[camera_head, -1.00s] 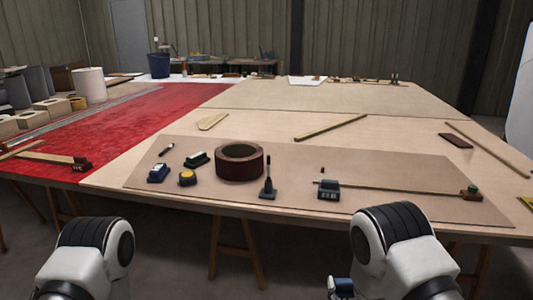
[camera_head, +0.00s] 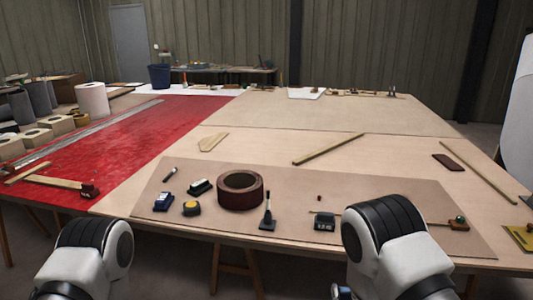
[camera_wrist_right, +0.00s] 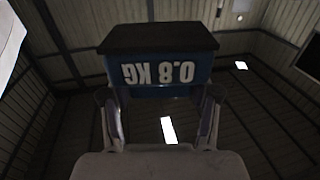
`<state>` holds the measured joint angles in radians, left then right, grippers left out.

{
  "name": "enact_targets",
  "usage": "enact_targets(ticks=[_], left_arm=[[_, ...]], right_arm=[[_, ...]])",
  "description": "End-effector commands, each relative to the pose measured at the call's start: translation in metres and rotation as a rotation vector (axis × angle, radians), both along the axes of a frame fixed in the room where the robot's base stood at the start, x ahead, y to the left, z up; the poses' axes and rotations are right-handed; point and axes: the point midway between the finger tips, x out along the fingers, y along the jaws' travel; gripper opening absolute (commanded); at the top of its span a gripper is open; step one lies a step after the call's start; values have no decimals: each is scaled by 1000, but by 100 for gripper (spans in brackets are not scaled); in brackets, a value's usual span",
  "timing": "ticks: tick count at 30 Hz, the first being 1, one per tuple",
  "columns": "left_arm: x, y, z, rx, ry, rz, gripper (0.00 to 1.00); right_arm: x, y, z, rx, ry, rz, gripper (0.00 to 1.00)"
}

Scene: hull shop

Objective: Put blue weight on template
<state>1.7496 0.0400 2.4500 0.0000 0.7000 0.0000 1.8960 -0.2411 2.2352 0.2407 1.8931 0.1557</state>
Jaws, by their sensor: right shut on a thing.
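The blue weight (camera_wrist_right: 160,72) hangs in my right gripper (camera_wrist_right: 160,112). In the right wrist view it has a dark face and a white "0.8 KG" label that reads upside down. The fingers press on it from both sides. In the head view my right arm hides nearly all of this gripper and the weight, at the bottom edge. A flat brown sheet (camera_head: 290,213), which may be the template, lies along the table's near edge, beyond the right arm. My left gripper is out of view; only its arm shows at lower left.
On the sheet are a brown tape roll (camera_head: 240,190), a yellow-and-dark round tool (camera_head: 192,208), a small blue block (camera_head: 164,201), a green-and-white block (camera_head: 200,187), a brush-like tool (camera_head: 267,212) and a dark labelled weight (camera_head: 324,222). Bare sheet lies between them.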

Motion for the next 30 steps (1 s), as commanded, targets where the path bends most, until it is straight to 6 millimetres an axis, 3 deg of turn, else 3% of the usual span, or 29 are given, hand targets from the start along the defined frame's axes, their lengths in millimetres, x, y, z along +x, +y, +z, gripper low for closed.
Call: enact_targets(ticks=[8, 17, 23, 30], left_arm=[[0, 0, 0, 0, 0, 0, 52], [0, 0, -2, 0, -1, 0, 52], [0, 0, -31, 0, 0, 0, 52], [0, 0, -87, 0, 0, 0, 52]], right_arm=[[1, 0, -1, 0, -3, -1, 0], [15, 3, -37, 3, -3, 34, 0], [51, -23, -61, 2, -8, 20, 0], [105, -87, -71, 3, -12, -46, 0]])
